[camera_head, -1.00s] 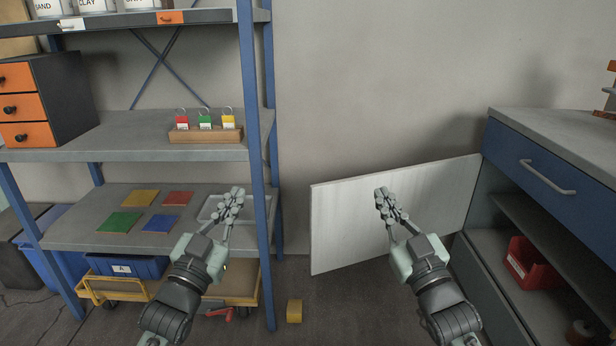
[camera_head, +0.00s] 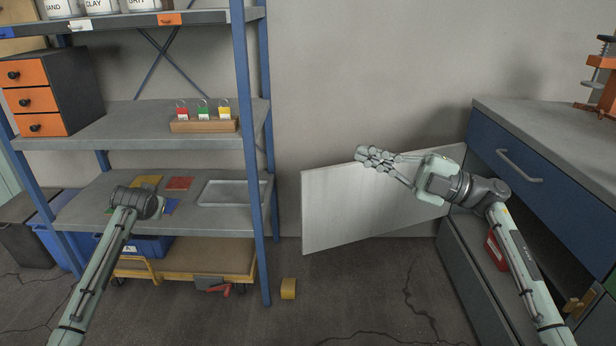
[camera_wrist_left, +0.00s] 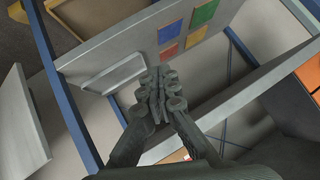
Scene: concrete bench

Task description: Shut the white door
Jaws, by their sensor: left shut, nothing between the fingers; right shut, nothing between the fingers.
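The white door (camera_head: 330,212) stands wide open, reaching left from the cabinet (camera_head: 545,135) along the wall. Its right end is at the cabinet's far side, partly hidden behind my right gripper. My right gripper (camera_head: 364,157) is shut and empty, its fingers pointing left in front of the door's top edge. I cannot tell whether it touches the door. My left gripper (camera_wrist_left: 160,88) is shut and empty in the left wrist view, over the shelf unit; in the head view it is hidden behind my left arm. A pale panel, likely the door (camera_wrist_left: 18,125), shows at the wrist view's left.
A blue-posted shelf unit (camera_head: 254,150) stands left of the door, with a grey tray (camera_head: 232,193) and coloured squares on a lower shelf. A yellow block (camera_head: 288,288) lies on the floor. A red bin (camera_head: 496,250) sits inside the cabinet. The floor before the door is clear.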

